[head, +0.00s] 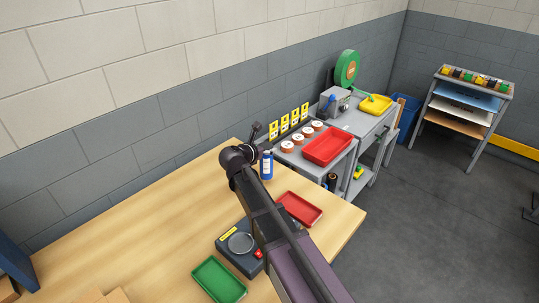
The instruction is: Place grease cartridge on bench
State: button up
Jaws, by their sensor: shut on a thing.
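A blue cylinder with a pale top (267,166), which looks like the grease cartridge, is upright at the far edge of the wooden bench (130,220). My gripper (264,143) is at its upper end and appears shut on it. I cannot tell whether the cartridge's base touches the bench top.
On the bench are a dark scale (240,243), a green tray (218,280) and a red tray (299,208). Beyond are a grey cart with a red bin (327,147) and a grey table with a yellow tray (376,104).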

jog(key=shift+w+d, duration=0.1)
jog(key=shift+w, duration=0.3)
jog(key=shift+w+d, duration=0.15)
jog(key=shift+w, duration=0.05)
jog(key=shift+w+d+f+b, duration=0.2)
jog(key=shift+w+f+b, duration=0.1)
jog(key=shift+f+b, duration=1.55)
jog(key=shift+f, duration=0.1)
jog(key=o, duration=1.3)
jog(key=shift+c, duration=0.2)
jog(key=shift+r, duration=0.2)
